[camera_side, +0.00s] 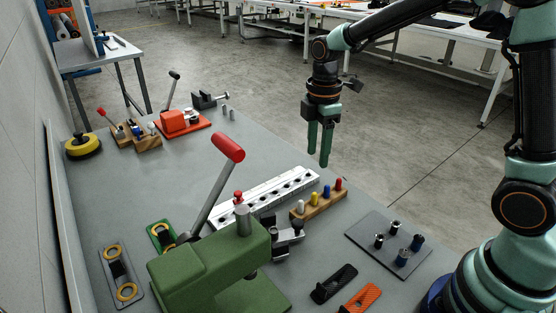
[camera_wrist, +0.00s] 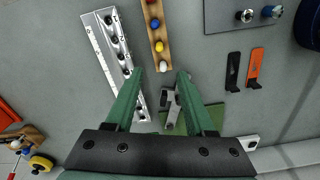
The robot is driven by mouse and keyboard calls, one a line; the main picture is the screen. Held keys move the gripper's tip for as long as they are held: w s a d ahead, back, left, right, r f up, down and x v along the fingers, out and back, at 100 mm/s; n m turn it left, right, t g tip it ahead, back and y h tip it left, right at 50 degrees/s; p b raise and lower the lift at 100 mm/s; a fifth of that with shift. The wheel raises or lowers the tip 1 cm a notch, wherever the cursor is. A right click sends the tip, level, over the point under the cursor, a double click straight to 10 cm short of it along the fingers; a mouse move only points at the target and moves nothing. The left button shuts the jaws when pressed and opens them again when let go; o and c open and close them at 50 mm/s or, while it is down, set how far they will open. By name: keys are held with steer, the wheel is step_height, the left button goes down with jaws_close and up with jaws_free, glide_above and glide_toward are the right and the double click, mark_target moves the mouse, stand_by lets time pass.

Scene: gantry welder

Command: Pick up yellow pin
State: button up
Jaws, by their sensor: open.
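The yellow pin (camera_side: 314,197) stands upright in a wooden block (camera_side: 318,205), between a white pin (camera_side: 301,204) and a blue pin (camera_side: 327,191). In the wrist view the yellow pin (camera_wrist: 159,46) lies just ahead of the fingertips, with the white pin (camera_wrist: 162,62) nearer them. My gripper (camera_side: 318,156) is open and empty, with green fingers pointing down. It hangs well above the table, apart from the block. In the wrist view my gripper (camera_wrist: 160,71) shows a wide gap between its fingers.
A red pin (camera_side: 338,184) stands at the block's end. A white perforated rail (camera_side: 262,199) lies beside the block. A green press (camera_side: 215,265) with a red-handled lever (camera_side: 228,147) rises nearby. A dark plate with posts (camera_side: 372,258) lies to the right. Black and orange brackets (camera_side: 360,298) lie in front.

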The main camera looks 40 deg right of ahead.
glide_above(315, 193)
steer(key=f, duration=0.7)
steer(key=shift+a+f, duration=0.1)
steer(key=shift+a, duration=0.1)
steer(key=shift+d+f, duration=0.2)
steer(key=shift+f, duration=2.4)
jaws_close()
